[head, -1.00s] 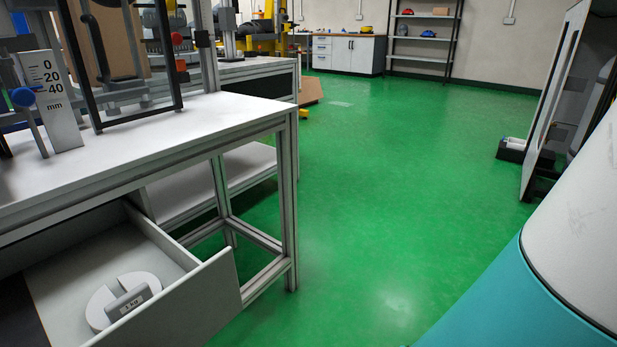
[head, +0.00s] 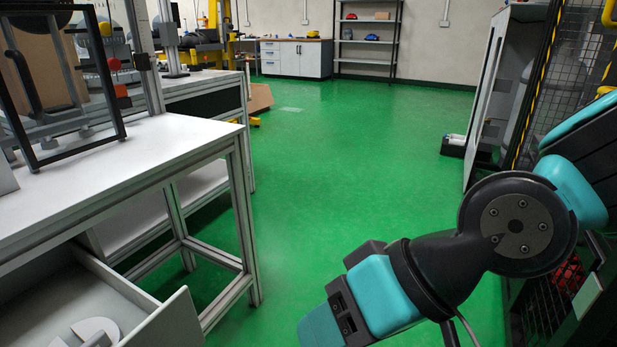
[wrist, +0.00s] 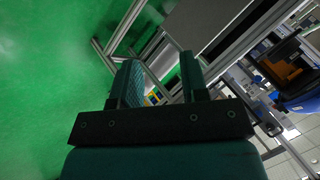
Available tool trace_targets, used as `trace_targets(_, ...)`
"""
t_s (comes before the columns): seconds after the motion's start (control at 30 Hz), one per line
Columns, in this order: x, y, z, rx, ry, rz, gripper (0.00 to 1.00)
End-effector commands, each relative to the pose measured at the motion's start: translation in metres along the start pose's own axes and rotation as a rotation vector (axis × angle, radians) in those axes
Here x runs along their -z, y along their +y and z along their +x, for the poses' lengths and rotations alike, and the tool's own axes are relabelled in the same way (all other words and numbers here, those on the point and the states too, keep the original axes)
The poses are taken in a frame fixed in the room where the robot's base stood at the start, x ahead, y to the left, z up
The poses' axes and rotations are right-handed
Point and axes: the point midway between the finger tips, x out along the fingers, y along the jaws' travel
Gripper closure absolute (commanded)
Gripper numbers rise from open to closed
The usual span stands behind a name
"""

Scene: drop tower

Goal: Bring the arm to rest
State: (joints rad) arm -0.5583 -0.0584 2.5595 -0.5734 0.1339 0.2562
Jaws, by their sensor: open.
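My arm reaches in from the right in the head view, bent at a dark joint, with its teal wrist end low over the green floor. My gripper (wrist: 160,82) shows in the wrist view with its two teal fingers apart and nothing between them. The fingertips lie in front of a table frame and the green floor there. In the head view the gripper's fingers are out of the picture below the lower edge.
A white workbench (head: 150,150) stands at left, its drawer (head: 165,325) pulled open with a grey slotted weight (head: 95,333) inside. A tall open cabinet (head: 490,90) and mesh fence (head: 575,70) stand at right. The green floor (head: 330,160) between is clear.

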Motion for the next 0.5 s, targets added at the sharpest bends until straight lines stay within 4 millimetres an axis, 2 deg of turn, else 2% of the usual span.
trace_targets(0.03, 0.001, 0.012, -0.024, -0.057, -0.019, -0.020, 0.59)
trace_targets(0.2, -0.020, 0.047, -0.085, -0.219, -0.150, -0.069, 0.59)
trace_targets(0.3, -0.037, 0.060, -0.120, -0.292, -0.233, -0.071, 0.59)
trace_targets(0.33, -0.029, 0.049, -0.129, -0.283, -0.235, -0.077, 0.59)
trace_targets(0.5, -0.010, 0.020, -0.164, -0.278, -0.238, -0.078, 0.59)
